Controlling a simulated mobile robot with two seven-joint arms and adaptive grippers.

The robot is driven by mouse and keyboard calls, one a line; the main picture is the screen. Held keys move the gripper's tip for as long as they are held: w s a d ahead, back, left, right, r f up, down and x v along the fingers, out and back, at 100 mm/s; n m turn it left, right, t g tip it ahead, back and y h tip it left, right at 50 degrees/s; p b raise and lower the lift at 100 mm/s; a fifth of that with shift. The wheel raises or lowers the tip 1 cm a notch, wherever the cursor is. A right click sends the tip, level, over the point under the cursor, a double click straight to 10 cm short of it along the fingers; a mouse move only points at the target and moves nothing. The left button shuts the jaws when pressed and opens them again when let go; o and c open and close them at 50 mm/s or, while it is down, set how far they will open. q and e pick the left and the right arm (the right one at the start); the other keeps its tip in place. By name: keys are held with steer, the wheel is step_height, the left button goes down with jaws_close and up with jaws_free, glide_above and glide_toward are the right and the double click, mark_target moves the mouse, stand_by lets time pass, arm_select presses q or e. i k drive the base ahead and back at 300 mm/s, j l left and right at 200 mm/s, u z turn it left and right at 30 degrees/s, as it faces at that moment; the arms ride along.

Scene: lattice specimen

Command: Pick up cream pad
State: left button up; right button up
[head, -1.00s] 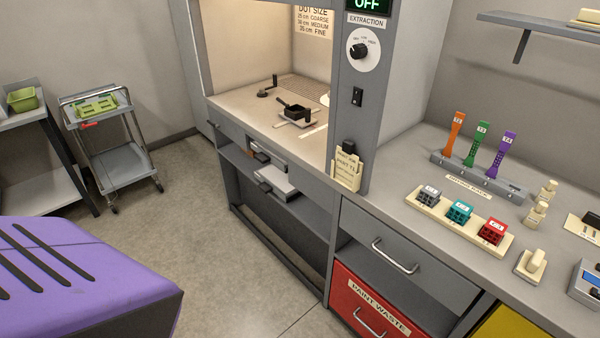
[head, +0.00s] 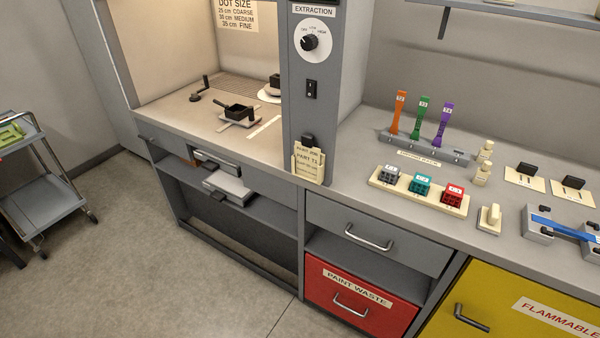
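Several cream pieces lie on the grey counter at right, and I cannot tell which one is the cream pad. A cream block (head: 490,213) sits on a small cream plate near the front edge. Two flat cream plates with black handles (head: 525,173) (head: 574,186) lie behind it to the right. Two small cream bottle-like pieces (head: 481,174) (head: 486,150) stand by the rack. Inside the hood, a black pan (head: 239,112) sits on a cream base. Neither of my grippers is in view.
A cream tray (head: 408,190) holds grey, teal and red blocks. A drying rack (head: 425,149) holds orange, green and purple pieces. A blue-strapped fixture (head: 565,227) is at right. The hood's post (head: 305,105) divides the counter. Open floor (head: 120,260) lies left; a cart (head: 40,185) stands there.

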mark_target(489, 221)
steer(key=l+z, duration=0.15)
steer(key=z, duration=0.35)
steer(key=i+l+z, duration=0.1)
steer(key=z, duration=0.4)
steer(key=i+l+z, duration=0.1)
steer(key=z, duration=0.4)
steer(key=i+j, duration=0.05)
steer(key=i, duration=0.05)
